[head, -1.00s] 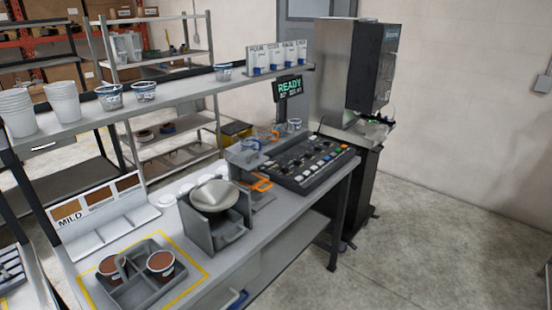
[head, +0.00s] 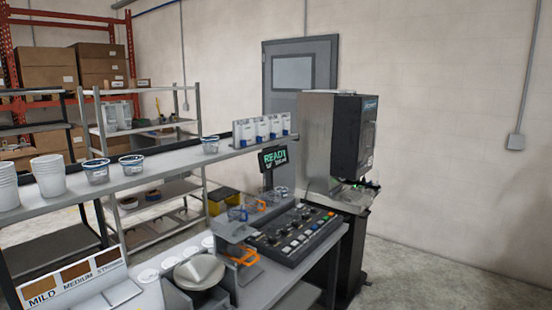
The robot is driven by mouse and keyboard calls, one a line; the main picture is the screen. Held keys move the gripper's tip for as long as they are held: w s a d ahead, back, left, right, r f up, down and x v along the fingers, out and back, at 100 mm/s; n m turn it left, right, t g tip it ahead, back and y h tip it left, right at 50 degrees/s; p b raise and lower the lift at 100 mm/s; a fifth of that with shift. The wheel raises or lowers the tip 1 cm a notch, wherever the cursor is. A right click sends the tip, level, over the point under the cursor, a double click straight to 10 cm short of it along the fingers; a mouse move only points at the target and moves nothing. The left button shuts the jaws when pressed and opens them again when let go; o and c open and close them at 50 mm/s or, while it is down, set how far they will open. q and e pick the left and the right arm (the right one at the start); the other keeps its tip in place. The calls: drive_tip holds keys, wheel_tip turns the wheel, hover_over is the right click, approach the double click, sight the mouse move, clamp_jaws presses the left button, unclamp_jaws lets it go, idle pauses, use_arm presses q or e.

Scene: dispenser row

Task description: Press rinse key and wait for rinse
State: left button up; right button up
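A dark key panel (head: 268,240) with rows of small coloured keys lies on the right end of the counter. I cannot read which key is the rinse key. A small display (head: 273,158) behind it shows READY in green, with a smaller line I cannot read clearly. A tall steel and black machine (head: 316,135) stands just past the counter's right end, with a small tray area at its lower front. Neither of my grippers is in view.
A grey holder with a cone-shaped lid (head: 199,270) stands left of the panel. A shelf (head: 136,178) above the counter holds white cup stacks (head: 50,175) and clear cups (head: 97,172). A MILD-MEDIUM-STRONG chart (head: 73,278) is at lower left. Floor is free at right.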

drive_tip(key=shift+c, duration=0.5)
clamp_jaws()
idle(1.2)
